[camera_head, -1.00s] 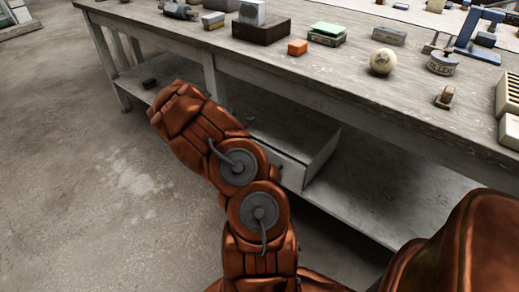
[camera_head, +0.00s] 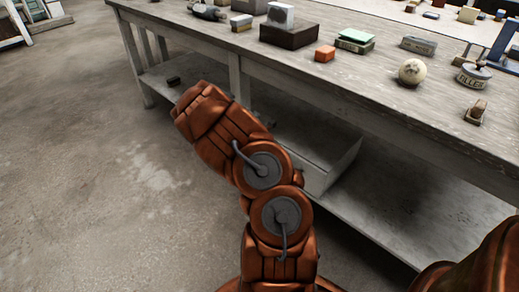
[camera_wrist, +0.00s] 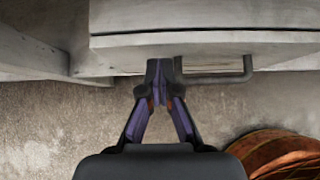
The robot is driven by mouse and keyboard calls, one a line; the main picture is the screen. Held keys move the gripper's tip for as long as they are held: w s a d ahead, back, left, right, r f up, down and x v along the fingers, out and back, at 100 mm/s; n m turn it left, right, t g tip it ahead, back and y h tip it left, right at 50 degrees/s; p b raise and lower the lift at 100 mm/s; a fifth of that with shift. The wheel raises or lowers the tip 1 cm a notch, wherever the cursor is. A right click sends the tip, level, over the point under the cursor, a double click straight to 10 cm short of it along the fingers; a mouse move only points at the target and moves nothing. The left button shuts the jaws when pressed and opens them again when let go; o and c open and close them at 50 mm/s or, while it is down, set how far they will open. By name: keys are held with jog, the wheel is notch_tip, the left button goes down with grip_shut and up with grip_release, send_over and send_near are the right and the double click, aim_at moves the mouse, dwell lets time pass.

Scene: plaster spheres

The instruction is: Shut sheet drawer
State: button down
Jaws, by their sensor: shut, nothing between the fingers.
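The pale sheet drawer (camera_head: 328,172) shows below the tabletop in the head view, with its right side visible and its front mostly hidden by my arm. It appears to stand out from under the table; how far I cannot tell. In the wrist view the drawer front (camera_wrist: 210,20) fills the upper right, with a grey bar handle (camera_wrist: 222,78) along its lower edge. My gripper (camera_wrist: 160,68) is shut and empty, its tips at the drawer's lower edge beside the handle's left end. Contact is unclear. In the head view the gripper is hidden behind my arm.
The worktable (camera_head: 390,105) carries several items, including a plaster sphere (camera_head: 412,71), an orange block (camera_head: 325,53) and a dark box (camera_head: 289,35). A low shelf (camera_head: 390,225) runs beneath. A table leg (camera_head: 238,80) stands left of the drawer. Concrete floor at left is open.

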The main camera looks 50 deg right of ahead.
jog(key=a+f+p+v, duration=0.1)
jog(key=p+v, duration=0.1)
jog(key=v, duration=0.9)
jog(key=shift+w+a, duration=0.3)
jog(key=shift+w, duration=0.05)
jog(key=s+a+r+m+p, duration=0.2)
jog(key=a+r+m+p, duration=0.2)
jog(key=r, duration=0.5)
jog(key=s+a+r+m+g+y+p, duration=0.1)
jog(key=s+a+r+m+p, duration=0.2)
jog(key=r, duration=0.7)
jog(key=s+a+r+m+p, duration=0.1)
jog(key=a+r+m+p, duration=0.4)
jog(key=r, duration=0.4)
jog(key=s+a+r+m+y+p, duration=0.1)
jog(key=s+a+r+p, duration=0.3)
jog(key=a, duration=0.5)
jog(key=s+a+r+m+y+p, duration=0.2)
jog(key=s+a+r+y+p, duration=0.2)
jog(key=a, duration=0.6)
jog(key=s+a+r+m+y+p, duration=0.1)
jog(key=s+a+r+y+p, duration=0.2)
jog(key=s+a+r+p, duration=0.3)
jog(key=s+a+r, duration=0.1)
jog(key=a+r, duration=0.2)
jog(key=a, duration=0.1)
jog(key=shift+s+r+m, duration=0.3)
jog(key=shift+s+r, duration=0.1)
